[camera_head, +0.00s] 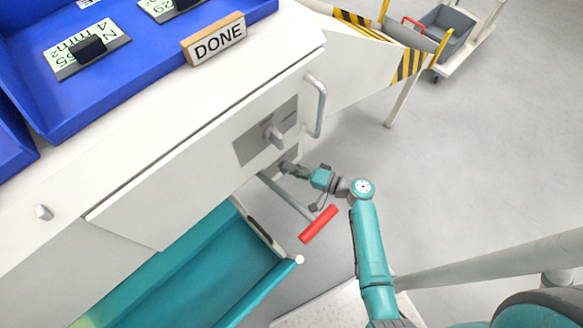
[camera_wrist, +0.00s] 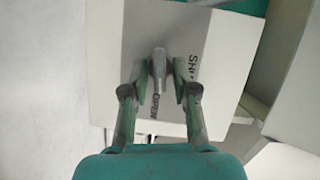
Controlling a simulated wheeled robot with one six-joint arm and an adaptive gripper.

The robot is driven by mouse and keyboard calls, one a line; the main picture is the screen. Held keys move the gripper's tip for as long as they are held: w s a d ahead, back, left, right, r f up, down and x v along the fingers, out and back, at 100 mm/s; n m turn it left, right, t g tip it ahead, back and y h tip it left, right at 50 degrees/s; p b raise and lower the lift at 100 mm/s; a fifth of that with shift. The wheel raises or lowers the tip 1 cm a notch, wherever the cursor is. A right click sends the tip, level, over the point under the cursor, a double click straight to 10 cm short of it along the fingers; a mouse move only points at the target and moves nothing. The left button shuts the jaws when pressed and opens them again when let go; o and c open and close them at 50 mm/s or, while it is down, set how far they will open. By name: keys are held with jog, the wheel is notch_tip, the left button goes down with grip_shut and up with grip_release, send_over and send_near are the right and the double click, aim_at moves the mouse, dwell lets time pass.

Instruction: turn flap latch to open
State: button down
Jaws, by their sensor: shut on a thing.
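My gripper (camera_wrist: 160,78) is shut on a small grey latch knob (camera_wrist: 158,60), one finger on each side, in the wrist view. The knob stands out from a pale panel (camera_wrist: 215,50). Dark letters show on the panel, partly reading "SH" to the right of the knob and "OPEN" below it. In the head view my gripper (camera_head: 288,168) reaches in low against the white cabinet front, and the latch there is mostly hidden by it. Another grey knob (camera_head: 275,135) sits on a grey plate just above my gripper. How far the held latch is turned I cannot tell.
A red-handled lever (camera_head: 319,224) hangs close beside my arm. A teal tray (camera_head: 200,275) lies below left. A bar handle (camera_head: 317,105) stands on the white front. The blue bin (camera_head: 130,85) and "DONE" sign (camera_head: 214,39) are above. Open floor lies right.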

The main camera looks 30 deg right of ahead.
jog(key=shift+m+y, duration=0.4)
jog(key=shift+m, duration=0.3)
jog(key=shift+f+t, duration=0.1)
jog(key=shift+t, duration=0.2)
jog(key=c, duration=1.2)
grip_release()
jog(key=shift+w, duration=0.1)
jog(key=v, duration=1.2)
jog(key=shift+a, duration=0.1)
